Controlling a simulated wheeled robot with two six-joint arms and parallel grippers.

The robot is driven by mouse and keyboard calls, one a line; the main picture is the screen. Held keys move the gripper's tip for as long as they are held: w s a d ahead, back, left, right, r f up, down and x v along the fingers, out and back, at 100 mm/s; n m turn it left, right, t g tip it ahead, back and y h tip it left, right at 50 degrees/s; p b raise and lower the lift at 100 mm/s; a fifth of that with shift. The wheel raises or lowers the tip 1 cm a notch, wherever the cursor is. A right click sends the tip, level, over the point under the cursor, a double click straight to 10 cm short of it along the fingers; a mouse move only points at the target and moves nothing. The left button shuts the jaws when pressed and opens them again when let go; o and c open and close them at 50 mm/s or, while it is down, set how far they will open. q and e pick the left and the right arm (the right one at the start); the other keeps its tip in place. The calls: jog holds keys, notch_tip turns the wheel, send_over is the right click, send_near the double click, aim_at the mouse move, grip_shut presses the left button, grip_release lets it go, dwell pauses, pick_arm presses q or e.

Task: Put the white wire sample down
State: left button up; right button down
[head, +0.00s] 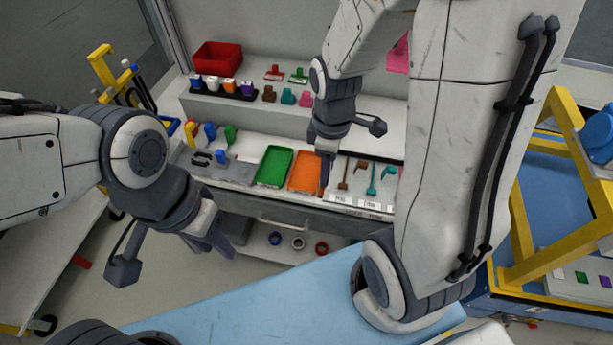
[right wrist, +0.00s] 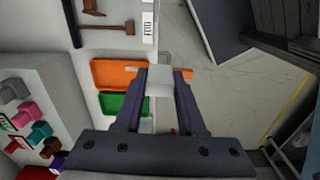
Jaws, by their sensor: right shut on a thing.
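My right gripper (head: 325,170) hangs at the front edge of the worktop, over the orange tray's right side in the head view. The sample does not show clearly in the head view. The orange tray (head: 304,170) and the green tray (head: 273,166) lie side by side on the worktop. My left gripper (head: 212,240) is low at the left, its fingertip gap unclear.
Brown and teal tools (head: 372,178) lie right of the orange tray by labels. A red bin (head: 217,57) and small coloured parts stand on the upper shelf. A yellow frame (head: 550,190) stands at right.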

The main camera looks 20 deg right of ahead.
jog(key=shift+n, duration=0.3)
jog(key=w+f, duration=0.2)
jog(key=w, duration=0.1)
jog(key=w+f+p, duration=0.1)
jog(key=w+f, duration=0.1)
jog(key=w, duration=0.2)
jog(key=w+f, duration=0.2)
jog(key=w, duration=0.2)
jog(key=shift+a+f, duration=0.2)
jog(key=shift+f, duration=0.2)
notch_tip(320, 180, down, 3)
jog(key=shift+f+p, duration=0.1)
jog(key=shift+p, duration=0.3)
jog(key=shift+f, duration=0.4)
jog(key=shift+f, duration=0.1)
jog(key=c, duration=0.5)
grip_release()
